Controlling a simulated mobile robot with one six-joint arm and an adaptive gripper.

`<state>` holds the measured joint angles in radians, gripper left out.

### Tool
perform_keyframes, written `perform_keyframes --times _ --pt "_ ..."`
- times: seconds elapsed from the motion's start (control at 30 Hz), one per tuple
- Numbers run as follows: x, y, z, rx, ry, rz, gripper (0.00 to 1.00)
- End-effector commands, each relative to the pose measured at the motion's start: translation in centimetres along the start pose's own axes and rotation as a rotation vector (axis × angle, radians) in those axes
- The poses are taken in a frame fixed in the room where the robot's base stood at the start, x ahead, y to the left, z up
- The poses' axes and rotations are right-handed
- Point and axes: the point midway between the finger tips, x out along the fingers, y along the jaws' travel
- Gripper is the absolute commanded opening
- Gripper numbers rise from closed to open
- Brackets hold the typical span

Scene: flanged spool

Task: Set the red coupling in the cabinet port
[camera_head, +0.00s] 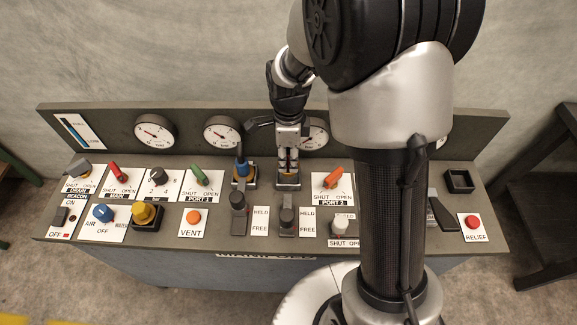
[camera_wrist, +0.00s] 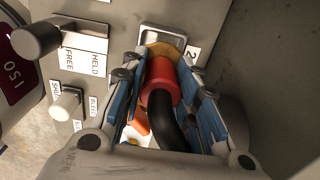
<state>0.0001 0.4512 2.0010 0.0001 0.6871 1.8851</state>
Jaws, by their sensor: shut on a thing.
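My gripper (camera_head: 288,168) points down over the second port (camera_head: 289,186) of the cabinet, just right of the blue coupling. In the wrist view its blue-padded fingers (camera_wrist: 162,84) are shut on the red coupling (camera_wrist: 158,82). A black hose (camera_wrist: 172,122) runs from the coupling back between the fingers. The coupling's brass-coloured end (camera_wrist: 160,49) is at the grey-framed port (camera_wrist: 152,31) beside a "2" label. I cannot tell whether this end is inside the port or just above it. In the head view the gripper hides the coupling.
A blue coupling (camera_head: 241,168) stands in the port to the left. A yellow coupling (camera_head: 147,214) is at the front left. Dark levers (camera_head: 238,212) with HELD/FREE labels stand in front of the ports. An orange-handled valve (camera_head: 333,178) is to the right, and gauges (camera_head: 222,133) line the back panel.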

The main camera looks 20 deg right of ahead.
Motion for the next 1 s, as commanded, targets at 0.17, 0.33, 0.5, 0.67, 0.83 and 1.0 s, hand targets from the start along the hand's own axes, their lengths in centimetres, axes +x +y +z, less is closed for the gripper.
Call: perform_keyframes --times 0.17,0.33,0.5,0.67,0.83,1.0 --pt "3.0 0.1 0.0 0.0 0.001 0.003 0.0" --pt "3.7 0.0 0.0 0.0 0.0 0.0 0.0" --pt "3.7 0.0 0.0 0.0 0.0 0.0 0.0" --pt "4.2 0.0 0.0 0.0 0.0 0.001 0.0" --pt "4.3 0.1 0.0 0.0 0.001 0.002 0.34" --pt "4.3 0.1 0.0 0.0 0.001 0.002 0.45"
